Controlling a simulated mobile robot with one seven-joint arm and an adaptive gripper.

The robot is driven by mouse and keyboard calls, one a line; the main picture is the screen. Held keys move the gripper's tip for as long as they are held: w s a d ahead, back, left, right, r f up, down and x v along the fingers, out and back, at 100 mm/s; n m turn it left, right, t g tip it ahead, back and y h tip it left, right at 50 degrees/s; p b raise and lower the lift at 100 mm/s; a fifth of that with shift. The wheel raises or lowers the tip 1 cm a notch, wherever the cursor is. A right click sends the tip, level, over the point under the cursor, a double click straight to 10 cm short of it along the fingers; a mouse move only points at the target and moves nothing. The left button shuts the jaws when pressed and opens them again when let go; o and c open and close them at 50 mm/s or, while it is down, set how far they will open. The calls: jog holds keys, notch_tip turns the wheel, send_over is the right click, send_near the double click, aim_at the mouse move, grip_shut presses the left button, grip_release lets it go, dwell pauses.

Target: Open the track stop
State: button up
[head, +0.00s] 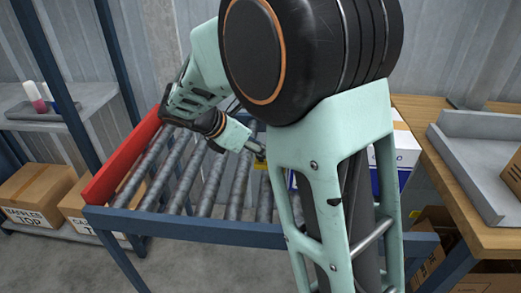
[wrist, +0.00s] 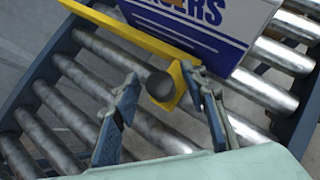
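The track stop appears to be the yellow bar (wrist: 130,33) lying across the rollers in the wrist view. A round black knob (wrist: 161,86) is at its near end. In the head view only a small yellow piece (head: 261,164) shows; my arm hides the rest. My gripper (wrist: 160,77) is open, with one finger on each side of the knob. I cannot tell whether either finger touches it. In the head view my gripper (head: 257,151) is low over the rollers.
A white and blue box (wrist: 205,25) stands on the roller conveyor (head: 185,226) against or just behind the yellow bar. A red rail (head: 122,160) edges the conveyor's left end. A wooden bench (head: 435,150) stands right, a shelf with cardboard boxes (head: 38,190) left.

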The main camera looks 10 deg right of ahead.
jog(key=shift+c, duration=0.3)
grip_shut()
jog(key=shift+r, duration=0.15)
